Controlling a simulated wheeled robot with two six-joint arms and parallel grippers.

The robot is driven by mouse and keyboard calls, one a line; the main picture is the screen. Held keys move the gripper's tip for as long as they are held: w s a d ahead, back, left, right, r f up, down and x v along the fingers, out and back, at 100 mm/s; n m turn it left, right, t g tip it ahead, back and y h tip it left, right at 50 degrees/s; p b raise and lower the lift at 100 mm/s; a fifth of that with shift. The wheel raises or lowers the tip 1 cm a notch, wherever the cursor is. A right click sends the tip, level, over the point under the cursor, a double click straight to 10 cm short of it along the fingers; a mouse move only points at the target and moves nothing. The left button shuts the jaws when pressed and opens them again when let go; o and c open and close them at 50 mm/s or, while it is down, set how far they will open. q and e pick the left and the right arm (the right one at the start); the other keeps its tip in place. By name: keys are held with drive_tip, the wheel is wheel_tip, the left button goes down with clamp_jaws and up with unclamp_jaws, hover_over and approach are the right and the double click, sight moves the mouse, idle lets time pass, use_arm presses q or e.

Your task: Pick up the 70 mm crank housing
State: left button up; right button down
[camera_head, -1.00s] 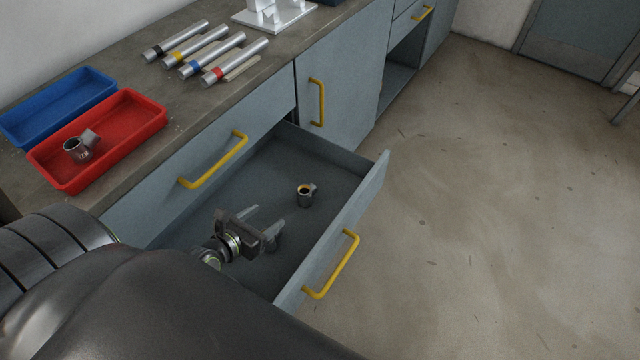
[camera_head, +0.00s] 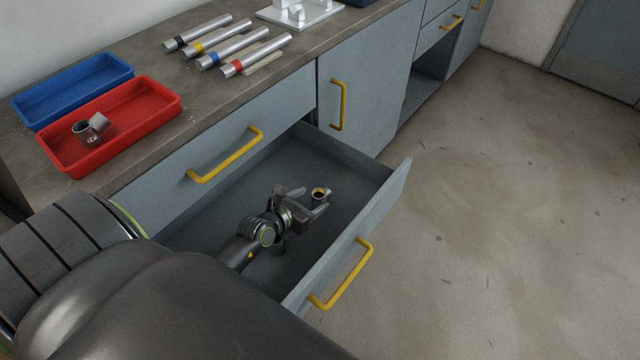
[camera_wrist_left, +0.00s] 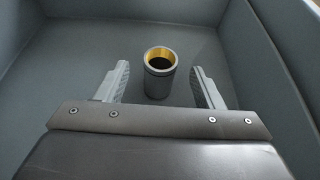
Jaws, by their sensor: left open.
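A small dark grey cylindrical housing with a brass-coloured ring inside its mouth (camera_head: 319,194) stands upright on the floor of the open drawer. In the left wrist view the housing (camera_wrist_left: 159,80) is between the two fingers and slightly beyond their tips, with a gap on each side. My left gripper (camera_head: 309,201) is inside the drawer, open, its fingers pointing at the housing. The gripper also shows in the left wrist view (camera_wrist_left: 159,84). Another grey housing (camera_head: 90,130) lies in the red tray (camera_head: 150,133). No size marking is readable on the drawer housing. My right gripper is out of view.
The drawer's front wall (camera_head: 392,190) and side walls surround my left gripper. On the worktop are a blue tray (camera_head: 30,108), several colour-banded cylinders (camera_head: 240,48) and a white fixture (camera_head: 300,12). The floor to the right is clear.

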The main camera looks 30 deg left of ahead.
sight(316, 195)
use_arm(q)
drive_tip(key=b+x, duration=0.1)
drive_tip(key=x, duration=0.4)
drive_tip(key=shift+w, duration=0.35)
drive_tip(key=shift+r, duration=0.1)
drive_tip(key=c, duration=1.1)
